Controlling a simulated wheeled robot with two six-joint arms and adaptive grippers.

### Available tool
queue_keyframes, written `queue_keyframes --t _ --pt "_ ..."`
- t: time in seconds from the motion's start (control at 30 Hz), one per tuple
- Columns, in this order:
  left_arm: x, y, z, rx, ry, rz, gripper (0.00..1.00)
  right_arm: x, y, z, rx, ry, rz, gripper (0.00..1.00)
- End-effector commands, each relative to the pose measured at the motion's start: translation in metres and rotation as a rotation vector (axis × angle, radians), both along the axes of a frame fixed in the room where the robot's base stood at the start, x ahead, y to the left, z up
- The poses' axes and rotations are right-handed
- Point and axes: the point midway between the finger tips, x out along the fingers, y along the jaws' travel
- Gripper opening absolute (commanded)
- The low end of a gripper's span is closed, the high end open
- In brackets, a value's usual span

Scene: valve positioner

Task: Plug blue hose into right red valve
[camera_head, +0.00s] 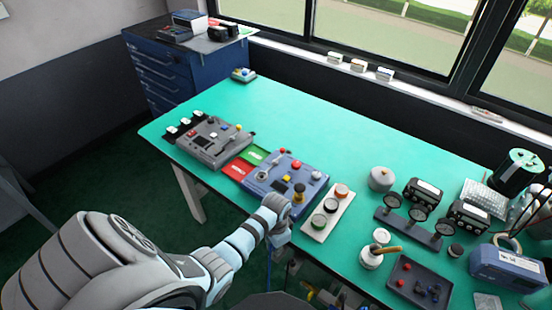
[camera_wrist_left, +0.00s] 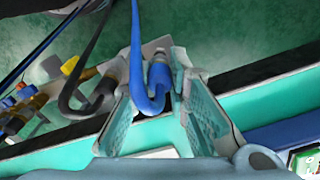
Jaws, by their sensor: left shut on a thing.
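My left gripper (camera_head: 280,234) is at the table's front edge, below the blue control box. In the left wrist view my left gripper (camera_wrist_left: 160,105) is shut on the blue hose (camera_wrist_left: 150,100), whose bright blue loop and end fitting show between the two pale teal fingers. Several yellow, orange and grey fittings (camera_wrist_left: 40,95) are on the left of that view, with a dark grey hose (camera_wrist_left: 85,95) curving beside them. I cannot make out which fitting is the right red valve.
The blue control box (camera_head: 288,175) and grey control box (camera_head: 213,142) stand on the green table (camera_head: 300,110). A button panel (camera_head: 327,212) lies right of the blue box. Lamps, meters and a dark tray (camera_head: 420,284) crowd the right. The table's back middle is clear.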

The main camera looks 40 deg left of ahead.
Motion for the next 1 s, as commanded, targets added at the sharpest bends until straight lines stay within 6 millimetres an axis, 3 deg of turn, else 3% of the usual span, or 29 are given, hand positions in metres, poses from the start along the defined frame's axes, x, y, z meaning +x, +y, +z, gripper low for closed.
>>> queue_keyframes --t 0.23,0.5,0.77,1.0 --pt "0.000 0.000 0.003 0.000 0.000 0.000 0.00 0.000 0.000 0.004 0.000 0.000 0.000 0.40" --pt "0.000 0.000 0.025 0.000 0.001 0.000 0.00 0.000 0.000 0.029 0.000 0.000 0.000 0.40" --pt "0.000 0.000 0.039 0.000 -0.001 -0.001 0.00 0.000 0.000 0.024 0.000 0.000 0.000 0.40" --pt "0.000 0.000 0.039 0.000 0.000 0.000 0.00 0.000 0.000 0.023 0.000 0.000 0.000 0.40"
